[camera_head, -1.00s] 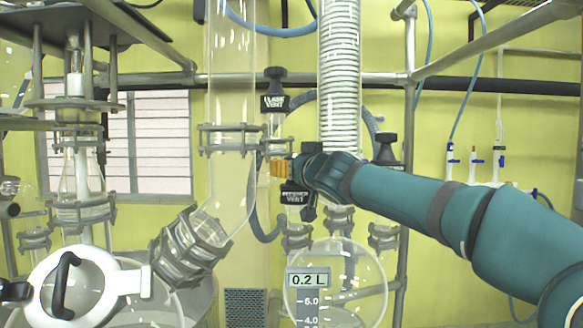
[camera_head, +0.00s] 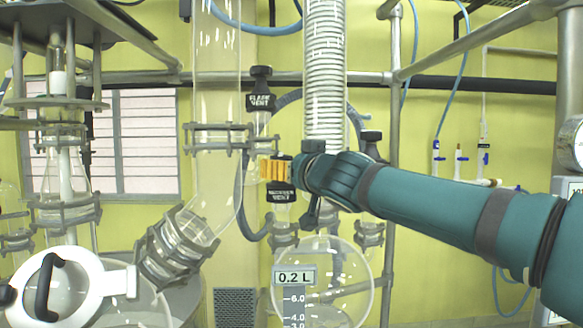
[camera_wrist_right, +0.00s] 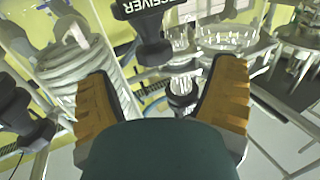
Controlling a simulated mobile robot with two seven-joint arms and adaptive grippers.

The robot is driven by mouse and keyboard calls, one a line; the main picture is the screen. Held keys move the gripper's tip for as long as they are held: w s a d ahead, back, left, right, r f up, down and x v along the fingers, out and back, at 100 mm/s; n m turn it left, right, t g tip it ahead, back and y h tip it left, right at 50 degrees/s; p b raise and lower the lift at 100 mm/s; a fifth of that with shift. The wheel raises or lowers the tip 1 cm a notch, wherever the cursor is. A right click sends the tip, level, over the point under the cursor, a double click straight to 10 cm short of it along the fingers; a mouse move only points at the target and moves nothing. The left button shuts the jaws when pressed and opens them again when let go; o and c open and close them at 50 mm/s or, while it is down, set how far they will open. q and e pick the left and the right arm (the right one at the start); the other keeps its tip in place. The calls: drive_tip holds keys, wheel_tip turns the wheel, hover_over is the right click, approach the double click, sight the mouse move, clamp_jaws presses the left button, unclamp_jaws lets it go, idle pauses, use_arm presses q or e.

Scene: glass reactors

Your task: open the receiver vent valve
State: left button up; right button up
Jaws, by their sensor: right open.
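The receiver vent valve (camera_head: 281,194) has a black knob with a white label, partly covered by my right gripper in the head view. In the right wrist view the black knob marked RECEIVER (camera_wrist_right: 150,25) is at the top centre, beyond the fingertips. My right gripper (camera_head: 272,169) has orange finger pads and stands right at the knob. In the wrist view its fingers (camera_wrist_right: 160,85) are spread apart with nothing held between them. I cannot tell whether a pad touches the knob. My left gripper is not in view.
The flask vent knob (camera_head: 260,90) sits above the gripper. A coiled glass condenser (camera_head: 325,70) stands just behind my right wrist. The round receiver flask (camera_head: 345,285), reading 0.2 L, hangs below. A wide glass tube (camera_head: 217,100) is close on the left.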

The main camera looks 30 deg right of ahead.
drive_tip(key=w+a+r+m+t+y+p, duration=0.25)
drive_tip(key=a+r+m+y, duration=0.35)
drive_tip(key=a, duration=0.5)
wheel_tip(320, 180, up, 8)
drive_tip(key=w+a+f+m+t+h+p, duration=0.1)
drive_tip(key=m+t+h, duration=0.4)
drive_tip(key=m+h, duration=1.1)
wheel_tip(320, 180, down, 13)
drive_tip(key=s+d+m+g+h+p, duration=0.2)
drive_tip(key=m+g+h+p, duration=0.1)
drive_tip(key=m+g, duration=1.85)
drive_tip(key=w+d+m+t, duration=0.1)
drive_tip(key=w+d, duration=0.1)
drive_tip(key=d, duration=0.2)
drive_tip(key=w+d+m+t+p, duration=0.1)
drive_tip(key=w+d, duration=0.1)
drive_tip(key=d, duration=0.2)
drive_tip(key=w+d+m+t+p, duration=0.1)
drive_tip(key=d+t, duration=0.1)
drive_tip(key=d, duration=0.2)
drive_tip(key=shift+w+r, duration=0.1)
drive_tip(key=shift+w, duration=0.3)
drive_tip(key=c, duration=1.2)
